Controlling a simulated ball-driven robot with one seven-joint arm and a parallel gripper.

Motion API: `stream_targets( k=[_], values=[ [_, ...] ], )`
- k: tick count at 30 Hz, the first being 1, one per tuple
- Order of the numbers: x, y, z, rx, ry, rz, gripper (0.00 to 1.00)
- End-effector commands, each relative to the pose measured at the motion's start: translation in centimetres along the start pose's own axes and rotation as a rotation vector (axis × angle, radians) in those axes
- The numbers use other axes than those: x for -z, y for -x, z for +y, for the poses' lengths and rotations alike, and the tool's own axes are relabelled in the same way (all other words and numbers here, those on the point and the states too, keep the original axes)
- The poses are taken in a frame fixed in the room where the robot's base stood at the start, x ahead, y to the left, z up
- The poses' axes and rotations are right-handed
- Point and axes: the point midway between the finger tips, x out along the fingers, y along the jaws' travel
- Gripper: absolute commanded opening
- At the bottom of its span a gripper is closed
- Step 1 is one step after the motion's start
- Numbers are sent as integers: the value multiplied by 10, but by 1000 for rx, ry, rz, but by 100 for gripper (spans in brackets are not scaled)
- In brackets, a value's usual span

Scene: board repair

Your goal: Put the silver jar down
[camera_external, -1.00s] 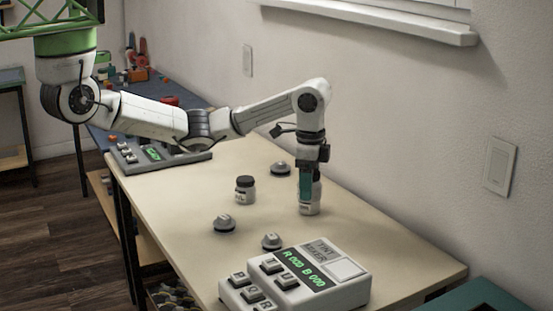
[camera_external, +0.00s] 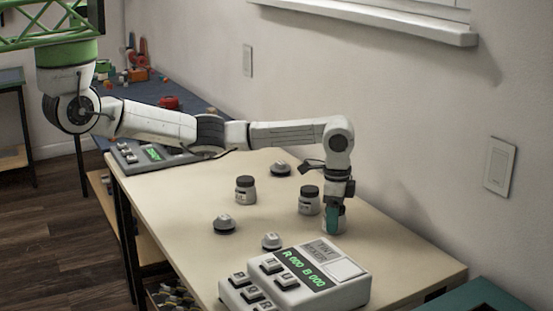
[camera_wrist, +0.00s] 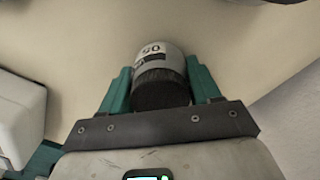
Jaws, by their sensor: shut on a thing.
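My gripper (camera_external: 334,219) points down over the right part of the table, behind the white mixer box. It is shut on the silver jar, a pale grey jar with a dark ribbed lid and a dark mark on its label. In the wrist view the jar (camera_wrist: 158,57) sits between the two teal fingers (camera_wrist: 159,88). In the external view the fingers hide most of it. I cannot tell whether its base touches the table.
A jar with a dark lid (camera_external: 309,200) stands just left of my gripper; another (camera_external: 245,190) is farther left. Several round knobs (camera_external: 224,224) lie on the table (camera_external: 180,215). The mixer box (camera_external: 310,275) is in front. Bare tabletop lies to the right.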

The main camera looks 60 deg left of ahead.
Motion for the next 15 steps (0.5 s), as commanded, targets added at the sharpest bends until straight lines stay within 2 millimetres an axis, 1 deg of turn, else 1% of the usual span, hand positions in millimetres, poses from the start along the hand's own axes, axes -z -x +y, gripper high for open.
stream_targets(
  k=[4,8,9,15],
  values=[
    [0,1,0,0,0,1,27],
    [0,-1,0,0,1,0,27],
    [0,-1,0,1,1,0,66],
    [0,-1,0,0,1,1,85]
  ],
)
